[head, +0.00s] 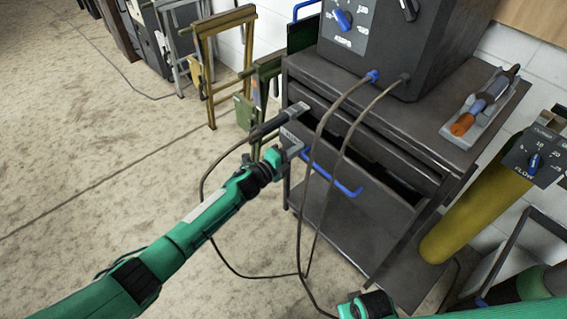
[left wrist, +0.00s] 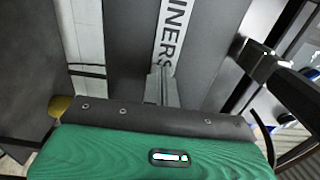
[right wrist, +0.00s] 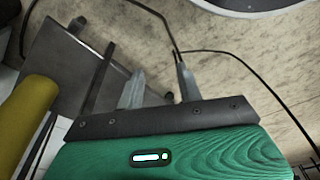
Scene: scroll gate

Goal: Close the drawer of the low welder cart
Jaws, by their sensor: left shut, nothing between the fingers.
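The low dark grey cart (head: 440,150) stands right of centre in the head view. Its drawer (head: 350,195), with a blue bar handle (head: 333,176), stands partly open; a dark gap shows behind its front. My left gripper (head: 293,148) is shut and empty at the left end of the drawer front. The left wrist view shows its closed fingers (left wrist: 162,86) against a dark grey panel with a white lettered label (left wrist: 172,35); contact cannot be told. My right gripper (right wrist: 160,87) is open and empty, over the floor beside a grey panel in the right wrist view.
A welder (head: 385,45) sits on the cart, and its cables (head: 318,140) hang before the drawer. A torch (head: 485,102) lies on the cart top. A yellow cylinder (head: 470,210) leans at the right. Folding stands (head: 205,75) are at the back. Floor at left is free.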

